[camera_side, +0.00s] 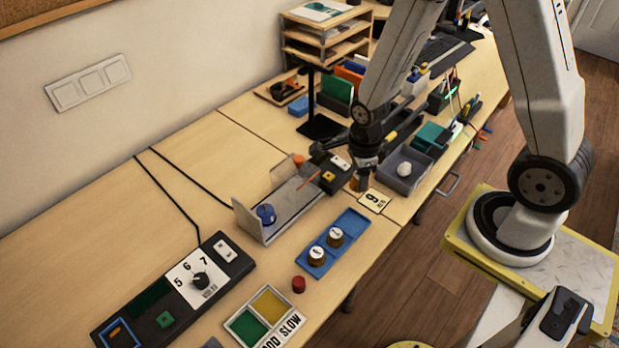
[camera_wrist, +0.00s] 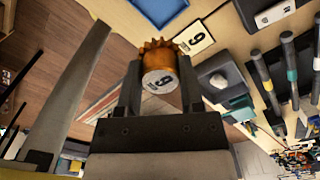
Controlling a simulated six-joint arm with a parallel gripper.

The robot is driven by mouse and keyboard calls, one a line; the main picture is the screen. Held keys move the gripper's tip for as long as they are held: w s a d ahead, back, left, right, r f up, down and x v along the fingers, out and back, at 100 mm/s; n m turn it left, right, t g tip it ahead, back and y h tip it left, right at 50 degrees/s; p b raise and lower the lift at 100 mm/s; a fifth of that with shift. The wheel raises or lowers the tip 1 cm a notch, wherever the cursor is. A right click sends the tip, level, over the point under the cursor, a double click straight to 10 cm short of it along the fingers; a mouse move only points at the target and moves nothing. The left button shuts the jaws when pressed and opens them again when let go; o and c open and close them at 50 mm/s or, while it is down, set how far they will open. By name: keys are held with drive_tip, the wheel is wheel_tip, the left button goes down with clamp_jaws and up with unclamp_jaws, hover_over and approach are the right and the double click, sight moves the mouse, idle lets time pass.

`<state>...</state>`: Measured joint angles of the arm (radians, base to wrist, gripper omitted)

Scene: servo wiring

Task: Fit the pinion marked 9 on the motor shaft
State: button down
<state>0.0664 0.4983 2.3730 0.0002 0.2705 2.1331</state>
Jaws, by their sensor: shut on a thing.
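My gripper (camera_side: 362,172) is shut on an orange-brown toothed pinion (camera_side: 357,184). In the wrist view the pinion (camera_wrist: 158,48) sits between the two fingers, its pale round end marked 9. In the side view it hangs near a card marked 9 (camera_side: 374,201), at the right end of the blue tray (camera_side: 352,219). Two other pinions with white tops (camera_side: 317,255) (camera_side: 335,237) stand in that tray; its far-right compartment is empty. A grey fixture with clear panels (camera_side: 290,208) stands left of my gripper, with a blue knob on it. I cannot make out the motor shaft clearly.
A grey bin (camera_side: 402,172) with a pale round object is right of my gripper. The left table is largely clear.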

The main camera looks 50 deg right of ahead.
wheel_tip(320, 180, up, 2)
drive_tip(key=shift+w+a+r, duration=0.1)
drive_tip(key=shift+w, duration=0.15)
drive_tip(key=w+a+n, duration=0.2)
drive_tip(key=w+a, duration=0.3)
drive_tip(key=w, duration=0.4)
drive_tip(key=n, duration=0.3)
hover_over(263, 205)
wheel_tip(263, 205, down, 4)
drive_tip(key=shift+r, duration=0.1)
drive_tip(key=shift+f, duration=0.65)
drive_tip(key=shift+f, duration=0.2)
drive_tip(key=shift+d+f, duration=0.1)
drive_tip(key=shift+f, duration=2.6)
drive_tip(key=shift+f, duration=0.6)
